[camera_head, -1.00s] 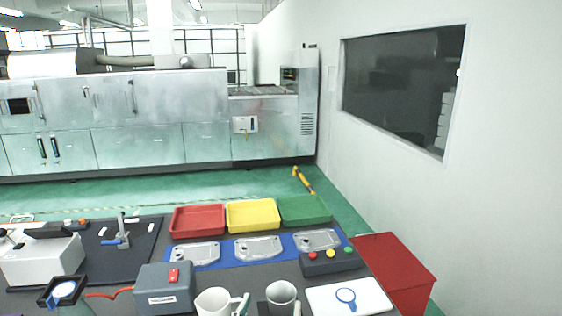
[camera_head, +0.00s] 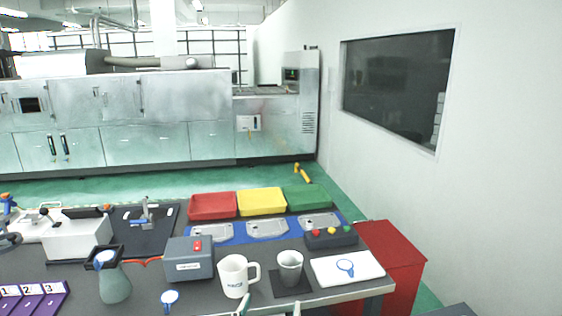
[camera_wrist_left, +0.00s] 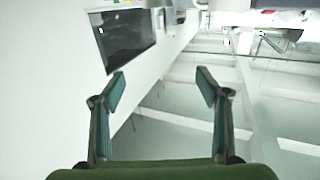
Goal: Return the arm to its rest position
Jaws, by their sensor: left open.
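My left gripper (camera_wrist_left: 162,88) is open and empty in the left wrist view, its two teal-tipped fingers spread apart. Only what seem to be its fingertips (camera_head: 270,308) show at the bottom edge of the head view, in front of the white mug (camera_head: 234,277) and the grey cup (camera_head: 290,268). The rest of that arm is out of the picture. In the wrist view, nothing lies between the fingers; beyond them are a pale wall and a dark window (camera_wrist_left: 125,38). My right gripper is not in view.
The dark table holds red (camera_head: 212,206), yellow (camera_head: 261,202) and green (camera_head: 307,197) trays, castings on a blue mat, a grey box (camera_head: 189,260), a button box (camera_head: 331,237) and a white board (camera_head: 347,268). A red cabinet (camera_head: 395,255) stands right of it.

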